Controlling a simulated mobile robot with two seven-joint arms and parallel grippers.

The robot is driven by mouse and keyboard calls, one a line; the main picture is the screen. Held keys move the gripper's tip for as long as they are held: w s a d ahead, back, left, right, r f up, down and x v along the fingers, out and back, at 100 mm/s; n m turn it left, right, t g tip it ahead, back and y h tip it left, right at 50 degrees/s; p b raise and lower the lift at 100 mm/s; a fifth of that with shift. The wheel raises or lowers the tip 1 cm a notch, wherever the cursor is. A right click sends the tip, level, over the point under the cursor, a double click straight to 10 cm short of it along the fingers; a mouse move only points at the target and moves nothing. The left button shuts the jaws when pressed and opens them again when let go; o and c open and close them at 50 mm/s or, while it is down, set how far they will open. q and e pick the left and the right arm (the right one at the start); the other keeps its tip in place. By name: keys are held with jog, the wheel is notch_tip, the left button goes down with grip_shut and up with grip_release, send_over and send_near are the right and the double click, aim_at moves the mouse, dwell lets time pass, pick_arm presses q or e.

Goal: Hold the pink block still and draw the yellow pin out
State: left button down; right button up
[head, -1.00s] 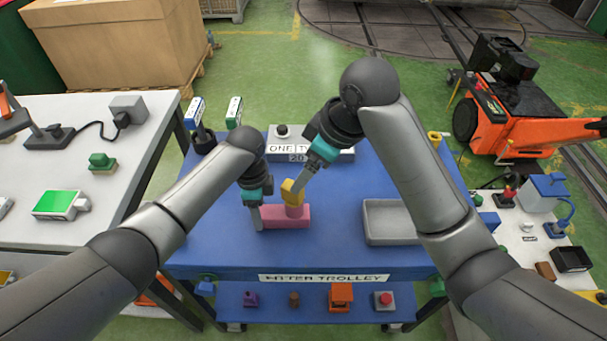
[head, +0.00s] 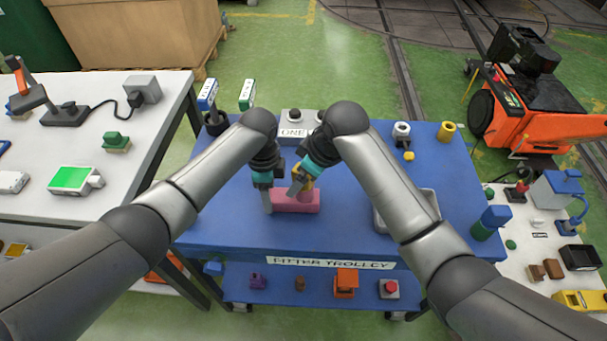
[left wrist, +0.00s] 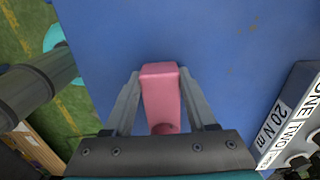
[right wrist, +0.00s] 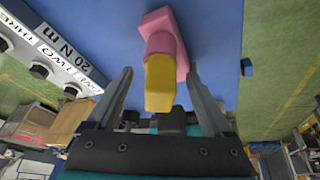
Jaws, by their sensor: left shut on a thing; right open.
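The pink block (head: 306,207) lies on the blue trolley top (head: 235,230) with a raised round boss on it. My left gripper (head: 267,207) is shut on its left end; the left wrist view shows the pink block (left wrist: 160,95) between both fingers. The yellow pin (head: 308,183) stands in the boss, partly hidden by my right gripper (head: 296,190). In the right wrist view, the yellow pin (right wrist: 160,82) points up between the spread fingers, with space on both sides. My right gripper is open. How deep the pin sits is hidden.
A grey tray (head: 381,222) lies right of the block, partly behind my right arm. A grey labelled box (head: 292,128) stands behind. The trolley top left of the block is clear.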

jog(key=shift+c, duration=0.2)
grip_shut()
dwell(1.1)
